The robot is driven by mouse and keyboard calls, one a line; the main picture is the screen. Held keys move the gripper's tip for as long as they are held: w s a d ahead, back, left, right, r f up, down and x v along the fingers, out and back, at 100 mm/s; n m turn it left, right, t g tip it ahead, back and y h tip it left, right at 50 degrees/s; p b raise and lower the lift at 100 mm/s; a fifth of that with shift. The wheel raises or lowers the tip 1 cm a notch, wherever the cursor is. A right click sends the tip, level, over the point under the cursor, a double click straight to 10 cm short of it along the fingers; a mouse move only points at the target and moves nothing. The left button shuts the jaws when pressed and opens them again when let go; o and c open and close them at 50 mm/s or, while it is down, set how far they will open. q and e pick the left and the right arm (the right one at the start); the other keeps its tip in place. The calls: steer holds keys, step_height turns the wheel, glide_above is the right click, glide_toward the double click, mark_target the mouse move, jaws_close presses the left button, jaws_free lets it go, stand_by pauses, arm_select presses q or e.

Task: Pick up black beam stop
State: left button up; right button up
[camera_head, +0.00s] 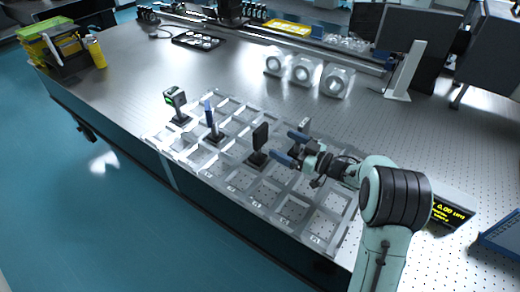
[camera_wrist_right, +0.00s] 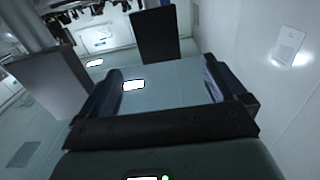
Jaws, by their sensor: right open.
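The black beam stop (camera_head: 261,136) is a dark upright plate on a post and base, standing in a compartment of the clear gridded tray (camera_head: 233,192). My right gripper (camera_head: 288,148) is open and empty just to its right, with its blue fingers pointing toward it. In the right wrist view, a dark plate (camera_wrist_right: 155,34), which looks like the beam stop, stands beyond the open fingertips of my right gripper (camera_wrist_right: 160,75) and between their lines. It appears apart from the fingers. My left gripper is not in view.
The tray also holds a green-faced component (camera_head: 175,98), a blue one (camera_head: 209,114) and a grey one (camera_head: 304,126) close behind my right gripper. Three white cube mounts (camera_head: 305,72) stand farther back. A display box (camera_head: 452,212) is at right.

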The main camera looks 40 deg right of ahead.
mark_target(262, 135)
steer(key=x, duration=0.6)
steer(key=shift+a, duration=0.2)
steer(key=x, duration=0.6)
steer(key=shift+w+d+p, duration=0.15)
steer(key=shift+w+p, duration=0.15)
steer(key=shift+p, duration=0.1)
steer(key=shift+r, duration=0.15)
steer(key=shift+r, duration=0.1)
jaws_close()
steer(key=shift+r, duration=0.1)
